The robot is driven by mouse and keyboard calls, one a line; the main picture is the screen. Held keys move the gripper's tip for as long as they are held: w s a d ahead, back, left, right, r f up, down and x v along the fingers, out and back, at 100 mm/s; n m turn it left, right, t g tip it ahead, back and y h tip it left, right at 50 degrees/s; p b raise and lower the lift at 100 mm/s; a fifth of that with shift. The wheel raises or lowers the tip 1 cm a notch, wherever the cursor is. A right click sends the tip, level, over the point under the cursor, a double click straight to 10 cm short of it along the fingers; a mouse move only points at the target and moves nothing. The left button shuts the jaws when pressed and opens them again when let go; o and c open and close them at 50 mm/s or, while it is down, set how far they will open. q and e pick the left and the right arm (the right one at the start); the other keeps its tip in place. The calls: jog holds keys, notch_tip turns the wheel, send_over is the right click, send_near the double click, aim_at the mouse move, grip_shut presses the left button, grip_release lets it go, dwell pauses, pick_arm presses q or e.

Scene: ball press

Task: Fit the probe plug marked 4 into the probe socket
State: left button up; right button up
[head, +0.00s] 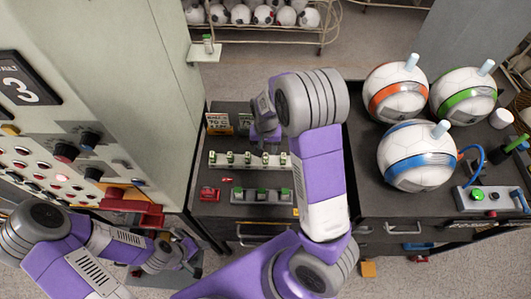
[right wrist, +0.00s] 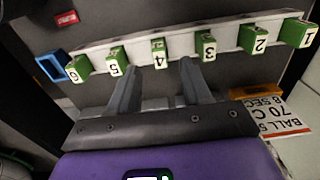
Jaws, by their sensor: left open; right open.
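In the right wrist view, the green plug marked 4 (right wrist: 159,52) sits in a white rail (right wrist: 140,45) between plugs 5 (right wrist: 115,63) and 3 (right wrist: 207,47). My right gripper (right wrist: 158,72) is open and empty. Its two fingers point at the rail on either side of plug 4's line, with no clear contact. In the head view, the rail (head: 218,161) lies on the dark bench, its plug numbers too small to read. My right gripper (head: 266,138) is just behind it. My left gripper (head: 183,249) is open at lower left, away from the rail. I cannot identify the probe socket with certainty.
A grey block with green-topped parts (head: 262,196) and a red part (head: 209,194) lie in front of the rail. A small sign (head: 219,123) stands behind. Three balls (head: 418,158) and a grey control box (head: 484,200) occupy the right bench. A tall cabinet (head: 130,60) stands left.

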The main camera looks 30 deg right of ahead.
aim_at(266, 155)
notch_tip(266, 155, up, 7)
dwell(0.3)
dwell(0.5)
